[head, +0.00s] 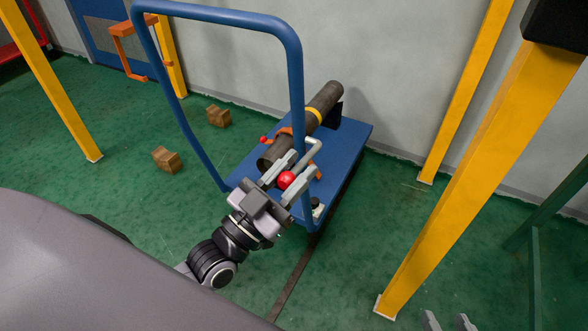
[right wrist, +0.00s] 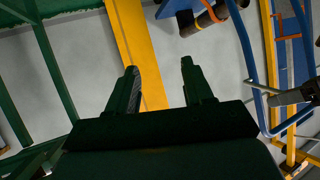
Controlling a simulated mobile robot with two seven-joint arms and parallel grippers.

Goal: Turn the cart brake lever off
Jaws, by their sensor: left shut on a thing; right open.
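The blue cart (head: 345,135) stands by the wall with its tall hoop handle toward me. A red ball knob (head: 286,180), which looks like the brake lever's end, sits low at the handle side of the cart. My left gripper (head: 288,172) is shut on this red knob, one finger on each side. The lever's shaft is mostly hidden by the gripper, so its angle cannot be told. My right gripper (right wrist: 160,80) is open and empty, away from the cart. Its fingertips also show at the bottom of the head view (head: 446,322).
A dark pipe (head: 325,98) with a yellow band lies on the cart in orange holders, with another small red knob (head: 264,140) beside it. Two wooden blocks (head: 166,160) (head: 218,116) lie on the green floor. Yellow posts (head: 450,175) stand right of the cart.

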